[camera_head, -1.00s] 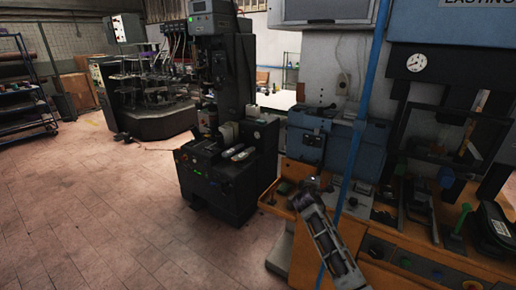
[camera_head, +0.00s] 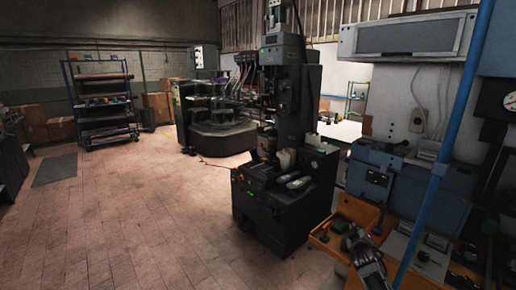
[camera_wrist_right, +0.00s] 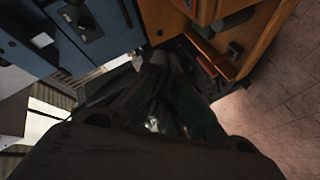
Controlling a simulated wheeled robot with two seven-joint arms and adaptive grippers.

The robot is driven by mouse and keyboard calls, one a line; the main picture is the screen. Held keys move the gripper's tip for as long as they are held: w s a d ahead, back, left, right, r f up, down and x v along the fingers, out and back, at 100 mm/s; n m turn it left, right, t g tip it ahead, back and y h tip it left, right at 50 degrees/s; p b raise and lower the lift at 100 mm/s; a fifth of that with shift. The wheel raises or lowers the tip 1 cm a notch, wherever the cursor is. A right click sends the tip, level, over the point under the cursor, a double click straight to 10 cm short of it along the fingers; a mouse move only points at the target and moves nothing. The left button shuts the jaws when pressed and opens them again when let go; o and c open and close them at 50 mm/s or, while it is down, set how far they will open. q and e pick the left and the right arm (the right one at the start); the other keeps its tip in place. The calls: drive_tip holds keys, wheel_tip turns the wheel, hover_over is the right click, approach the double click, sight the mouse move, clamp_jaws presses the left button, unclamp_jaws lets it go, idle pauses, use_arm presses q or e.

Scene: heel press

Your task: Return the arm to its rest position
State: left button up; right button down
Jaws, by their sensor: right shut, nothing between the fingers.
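My right gripper (camera_head: 352,240) shows at the lower right of the head view. It is shut and empty, beside the orange-brown wooden tray on the bench (camera_head: 322,238). Only the front part of my right arm shows behind it; the rest is cut off by the lower edge. In the right wrist view the dark gripper body fills the lower middle, and its fingers are hard to make out in shadow. My left gripper is not in view.
A black press machine (camera_head: 262,212) stands left of the gripper. A blue pipe (camera_head: 440,165) rises on the right, in front of a blue-grey machine (camera_head: 372,172). A shelf rack (camera_head: 103,100) stands at the back left. The tiled floor (camera_head: 130,220) is clear.

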drive_tip(key=s+a+f+m+g+y, duration=0.1)
drive_tip(key=s+a+f+y, duration=0.15)
drive_tip(key=f, duration=0.85)
drive_tip(key=s+a+f+m+g+y, duration=0.1)
drive_tip(key=s+a+f, duration=0.15)
drive_tip(key=f, duration=0.85)
drive_tip(key=s+a+f+m+g, duration=0.2)
drive_tip(key=s+a+f+g, duration=0.1)
drive_tip(key=s+f, duration=1.3)
drive_tip(key=s+a+f+g+y, duration=0.1)
drive_tip(key=s+f+g, duration=0.1)
drive_tip(key=s+f, duration=0.7)
drive_tip(key=s+a+f+g, duration=0.2)
drive_tip(key=s+f, duration=0.5)
drive_tip(key=s, duration=0.5)
drive_tip(key=s+a+f+g, duration=0.1)
drive_tip(key=s+f+g, duration=0.1)
drive_tip(key=s, duration=1.1)
drive_tip(key=s+a+f+g, duration=0.1)
drive_tip(key=s+a+f, duration=0.1)
drive_tip(key=s, duration=1.1)
drive_tip(key=shift+s+a+f+g, duration=0.3)
drive_tip(key=shift+s+f+g, duration=0.1)
drive_tip(key=shift+f, duration=0.2)
drive_tip(key=shift+y, duration=0.25)
